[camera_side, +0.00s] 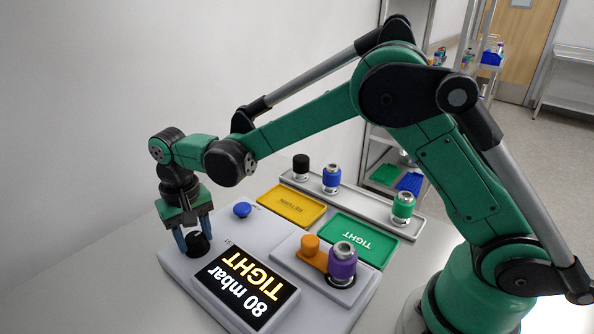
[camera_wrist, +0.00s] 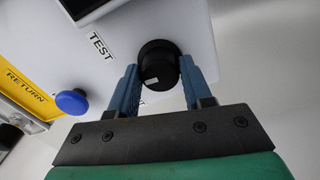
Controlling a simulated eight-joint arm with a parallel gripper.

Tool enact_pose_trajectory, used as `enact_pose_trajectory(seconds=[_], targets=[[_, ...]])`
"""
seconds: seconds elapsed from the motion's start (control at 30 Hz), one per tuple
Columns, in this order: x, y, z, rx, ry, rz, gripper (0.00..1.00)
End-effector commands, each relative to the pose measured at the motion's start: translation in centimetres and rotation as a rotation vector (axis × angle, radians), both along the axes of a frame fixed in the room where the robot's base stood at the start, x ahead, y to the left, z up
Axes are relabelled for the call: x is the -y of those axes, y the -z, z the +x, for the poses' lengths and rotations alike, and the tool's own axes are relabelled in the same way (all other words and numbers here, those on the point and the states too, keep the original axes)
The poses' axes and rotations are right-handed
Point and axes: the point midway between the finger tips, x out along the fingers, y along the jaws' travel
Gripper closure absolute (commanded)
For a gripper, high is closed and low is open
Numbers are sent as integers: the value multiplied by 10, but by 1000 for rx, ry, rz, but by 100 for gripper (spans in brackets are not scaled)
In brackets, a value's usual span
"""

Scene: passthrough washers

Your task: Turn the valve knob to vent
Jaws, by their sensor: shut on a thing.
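The black valve knob (camera_side: 199,244) stands at the left end of the grey test unit (camera_side: 178,262). My gripper (camera_side: 195,238) points down over it with its two blue fingers on either side. In the wrist view the knob (camera_wrist: 158,60) sits between the fingertips of my gripper (camera_wrist: 160,70), and the jaws are shut on it. A small pale mark shows on the knob's near side. A TEST label (camera_wrist: 101,46) is beside the knob. A vent label cannot be read. The display (camera_side: 245,283) reads 80 mbar TIGHT.
A blue button (camera_side: 242,210) is beside the knob. A yellow RETURN tray (camera_side: 292,206) and green TIGHT tray (camera_side: 358,240) lie behind. A purple-bodied part (camera_side: 342,262) stands in the fixture by an orange knob (camera_side: 310,245). A rear rack (camera_side: 376,209) holds black, blue and green parts.

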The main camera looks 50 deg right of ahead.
Motion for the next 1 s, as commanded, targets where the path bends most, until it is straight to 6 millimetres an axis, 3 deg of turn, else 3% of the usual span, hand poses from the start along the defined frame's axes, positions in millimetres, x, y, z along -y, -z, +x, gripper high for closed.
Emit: enact_pose_trajectory(seconds=[0.6,1.0], targets=[[0,0,0,-2,-569,0,100],[0,-1,0,-2,-805,0,100]])
